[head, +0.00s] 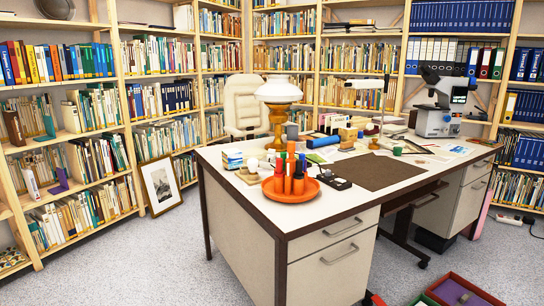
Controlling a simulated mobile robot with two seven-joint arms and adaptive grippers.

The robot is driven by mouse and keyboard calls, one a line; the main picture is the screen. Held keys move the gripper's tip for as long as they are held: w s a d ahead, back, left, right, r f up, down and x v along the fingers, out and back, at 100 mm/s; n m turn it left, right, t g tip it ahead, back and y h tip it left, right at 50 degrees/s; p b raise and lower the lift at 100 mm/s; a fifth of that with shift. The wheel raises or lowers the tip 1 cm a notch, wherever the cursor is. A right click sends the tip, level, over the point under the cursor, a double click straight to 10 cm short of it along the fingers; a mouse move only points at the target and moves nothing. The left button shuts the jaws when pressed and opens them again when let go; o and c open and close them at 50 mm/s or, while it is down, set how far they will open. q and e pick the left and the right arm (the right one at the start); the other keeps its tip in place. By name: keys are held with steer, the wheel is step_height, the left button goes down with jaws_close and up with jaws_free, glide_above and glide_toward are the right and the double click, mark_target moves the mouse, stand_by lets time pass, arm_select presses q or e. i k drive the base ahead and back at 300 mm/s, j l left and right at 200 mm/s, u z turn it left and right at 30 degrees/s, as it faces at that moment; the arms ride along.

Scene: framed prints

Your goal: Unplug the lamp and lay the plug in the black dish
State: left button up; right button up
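A lamp with a white glass shade (278,90) and an amber base stands at the back left of the desk. A second lamp with a flat white head (365,84) stands further right on the desk. I cannot tell which one the task means. A small white thing like a socket strip (510,218) lies on the floor at the far right, with a dark cord beside it. I cannot make out a plug. A small black item (333,180) lies on the desk, but I cannot tell whether it is a dish. Neither gripper is in view.
The desk (240,195) carries an orange tray (290,194) of bottles, a brown mat (378,171) and a microscope (441,107). A chair (244,104) stands behind. Open boxes (462,292) lie on the floor in front.

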mark_target(272, 155)
steer(key=z, duration=4.8)
steer(key=k+z, duration=0.25)
steer(key=k, duration=1.35)
steer(key=k+l+u, duration=0.1)
steer(key=k+u, duration=0.3)
steer(key=k+j+u, duration=0.15)
steer(key=k+u, duration=0.2)
steer(key=k, duration=0.25)
steer(key=k+l+u, duration=0.1)
steer(key=k+u, duration=0.15)
steer(key=u, duration=0.25)
steer(key=k+u, duration=0.25)
steer(key=u, duration=0.2)
steer(key=k+u, duration=0.2)
steer(key=u, duration=0.3)
steer(key=j, duration=0.1)
